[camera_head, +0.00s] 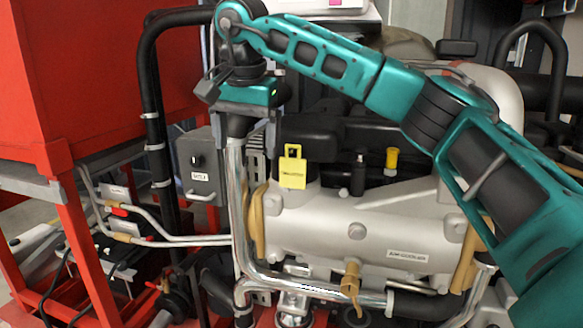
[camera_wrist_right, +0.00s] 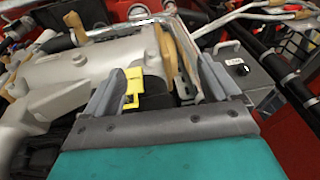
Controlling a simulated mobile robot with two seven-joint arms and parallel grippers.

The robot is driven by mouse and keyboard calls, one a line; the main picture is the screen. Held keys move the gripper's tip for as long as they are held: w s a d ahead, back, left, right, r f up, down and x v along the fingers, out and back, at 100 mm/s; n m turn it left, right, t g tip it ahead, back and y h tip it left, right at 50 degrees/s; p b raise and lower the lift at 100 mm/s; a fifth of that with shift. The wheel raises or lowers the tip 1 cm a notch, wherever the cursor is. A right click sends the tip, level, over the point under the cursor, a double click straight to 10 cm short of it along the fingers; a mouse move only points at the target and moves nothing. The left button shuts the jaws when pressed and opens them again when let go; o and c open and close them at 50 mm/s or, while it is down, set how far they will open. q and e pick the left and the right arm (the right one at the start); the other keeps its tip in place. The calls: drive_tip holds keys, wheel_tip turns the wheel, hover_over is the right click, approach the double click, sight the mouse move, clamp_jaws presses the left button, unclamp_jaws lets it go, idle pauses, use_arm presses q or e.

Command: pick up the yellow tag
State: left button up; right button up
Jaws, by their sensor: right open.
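The yellow tag (camera_head: 292,167) hangs upright at the top of the grey engine cooler, a little right of the vertical metal pipe, in the head view. It has a square hole at its top and small dark print. In the right wrist view the yellow tag (camera_wrist_right: 133,88) shows beside the left finger, partly edge-on. My right gripper (camera_head: 243,147) is open, pointing down at the pipe, to the left of the tag and apart from it. In the wrist view the right gripper (camera_wrist_right: 160,85) has nothing held between its fingers. My left gripper is not in view.
A grey switch box (camera_head: 200,165) stands left of the pipe. The metal pipe (camera_head: 237,200) runs close to my right gripper. A yellow cap (camera_head: 392,158) and dark engine parts lie right of the tag. A red frame (camera_head: 70,200) stands at the left.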

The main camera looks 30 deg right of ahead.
sight(292, 149)
drive_tip(key=s+d+r+h, duration=0.1)
drive_tip(key=d+r+h, duration=0.1)
drive_tip(key=d+r, duration=0.4)
drive_tip(key=shift+m+h, duration=0.3)
drive_tip(key=shift+s+d+x, duration=0.1)
drive_tip(key=shift+s+x, duration=0.05)
drive_tip(key=shift+x, duration=1.95)
drive_tip(key=shift+s+d+x, duration=0.1)
drive_tip(key=shift+x, duration=2)
drive_tip(key=shift+s+x, duration=0.15)
drive_tip(key=shift+x, duration=1.95)
drive_tip(key=shift+c, duration=0.3)
drive_tip(key=c, duration=1.1)
